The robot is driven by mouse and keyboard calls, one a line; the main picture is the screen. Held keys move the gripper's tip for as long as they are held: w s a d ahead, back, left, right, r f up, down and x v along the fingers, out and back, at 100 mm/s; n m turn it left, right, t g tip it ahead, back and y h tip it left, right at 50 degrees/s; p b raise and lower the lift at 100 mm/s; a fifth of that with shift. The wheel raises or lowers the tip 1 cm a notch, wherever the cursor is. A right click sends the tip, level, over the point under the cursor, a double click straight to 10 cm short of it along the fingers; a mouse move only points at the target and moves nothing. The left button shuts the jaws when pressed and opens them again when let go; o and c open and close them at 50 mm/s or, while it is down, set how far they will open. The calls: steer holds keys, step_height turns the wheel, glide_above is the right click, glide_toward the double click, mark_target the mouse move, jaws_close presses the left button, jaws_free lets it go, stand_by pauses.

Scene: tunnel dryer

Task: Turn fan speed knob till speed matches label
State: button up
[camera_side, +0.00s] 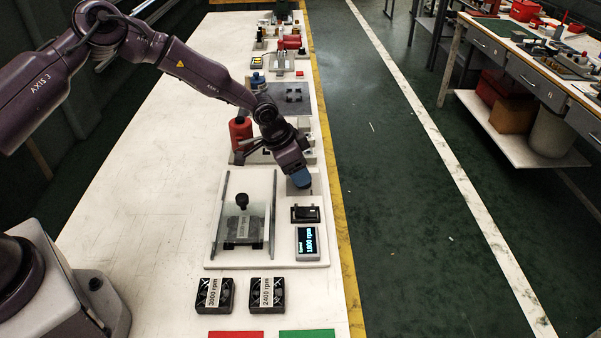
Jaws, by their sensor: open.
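My gripper (301,182) hangs at the back right corner of the white dryer board (213,255), pointing down. A blue part shows at its end; it hides what is below, and I cannot make out the fan speed knob or whether I touch it. The display (308,243) at the board's front right is lit and seems to read 1800 rpm. A fan block (243,228) sits between two upright clear side plates, under a black-topped post. It bears a white label whose number is too small to read surely.
Two black fans, labelled 3000 rpm (213,294) and 2400 rpm (267,294), lie in front of the board. A black switch box (305,213) is behind the display. A red bottle (240,133) stands behind the board near my wrist. The table's left side is clear.

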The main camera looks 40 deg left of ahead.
steer(key=shift+x, duration=1.05)
steer(key=c, duration=0.9)
steer(key=shift+m+h, duration=0.3)
steer(key=shift+m, duration=0.5)
steer(key=shift+c, duration=0.2)
steer(key=o, duration=0.9)
steer(key=shift+o, duration=0.2)
steer(key=v, duration=1.3)
steer(key=shift+w, duration=0.15)
